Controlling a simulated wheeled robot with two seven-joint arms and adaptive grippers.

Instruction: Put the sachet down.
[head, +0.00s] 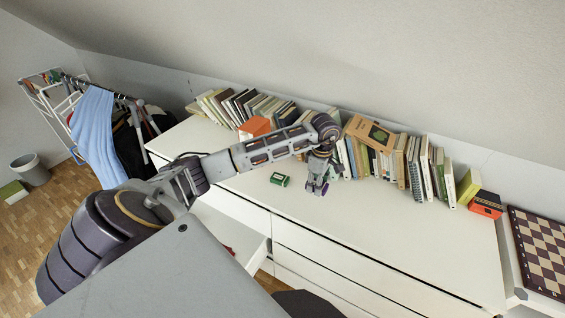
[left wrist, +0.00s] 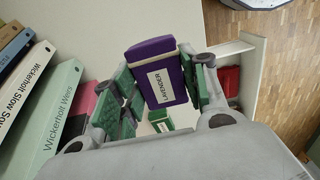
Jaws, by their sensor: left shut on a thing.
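The purple sachet (left wrist: 158,70) with a white label reading "LAVENDER" sits between the green-padded fingers of my left gripper (left wrist: 153,88) in the left wrist view. The gripper is shut on it. In the head view my left gripper (head: 318,189) points down over the white dresser top (head: 380,225), close in front of the row of books. Only a small purple bit of the sachet (head: 325,188) shows there. I cannot tell whether the sachet touches the dresser top. My right gripper is not in view.
A small green box (head: 280,179) lies on the dresser, left of the gripper. Books (head: 415,168) line the back, with an orange box (head: 486,205) at their right end. An open drawer (left wrist: 253,55) holds something red (left wrist: 229,88). The dresser's front right is clear.

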